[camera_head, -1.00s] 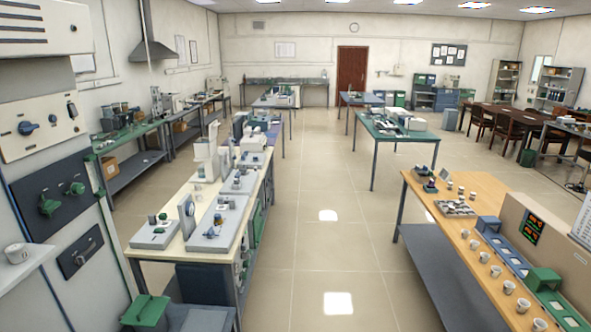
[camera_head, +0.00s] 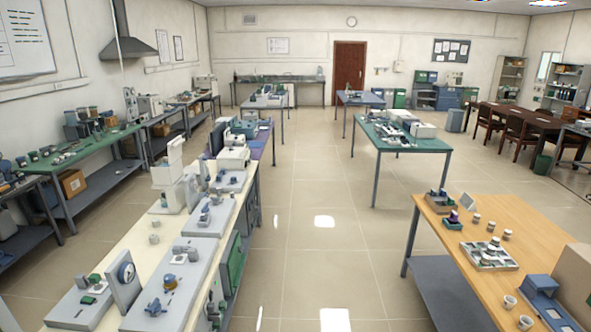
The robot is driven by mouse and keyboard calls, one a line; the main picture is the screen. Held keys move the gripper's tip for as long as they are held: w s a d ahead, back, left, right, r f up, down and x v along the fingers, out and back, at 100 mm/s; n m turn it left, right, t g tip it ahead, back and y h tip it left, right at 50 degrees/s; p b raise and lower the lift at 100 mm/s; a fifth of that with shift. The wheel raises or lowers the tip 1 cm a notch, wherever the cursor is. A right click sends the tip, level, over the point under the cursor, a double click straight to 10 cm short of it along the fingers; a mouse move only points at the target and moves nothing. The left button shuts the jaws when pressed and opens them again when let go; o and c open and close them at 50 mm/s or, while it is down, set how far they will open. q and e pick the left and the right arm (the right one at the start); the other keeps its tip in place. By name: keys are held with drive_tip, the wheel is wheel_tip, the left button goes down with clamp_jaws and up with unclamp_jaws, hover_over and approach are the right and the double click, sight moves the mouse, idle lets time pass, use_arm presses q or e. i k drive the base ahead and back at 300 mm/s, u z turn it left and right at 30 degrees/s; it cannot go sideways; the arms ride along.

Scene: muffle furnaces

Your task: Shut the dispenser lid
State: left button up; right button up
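No dispenser with a lid can be picked out for certain in the head view. Several small devices stand on the long cream bench (camera_head: 128,262) at the left, among them a grey unit with a round dial (camera_head: 123,275) and a flat grey unit with blue knobs (camera_head: 166,292). A blue device (camera_head: 545,293) stands on the wooden table (camera_head: 470,210) at the lower right, partly cut off by the frame. I cannot tell whether any of these is the dispenser. Neither of my grippers is in view.
A clear tiled aisle (camera_head: 315,260) runs between the cream bench and the wooden table. The wooden table holds a tray of small cups (camera_head: 487,258). A green-topped table (camera_head: 400,140) stands further back right. A green side table (camera_head: 75,158) lines the left wall.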

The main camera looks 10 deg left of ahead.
sight(178, 150)
drive_tip(key=i, duration=2.9)
drive_tip(key=u, duration=1.65)
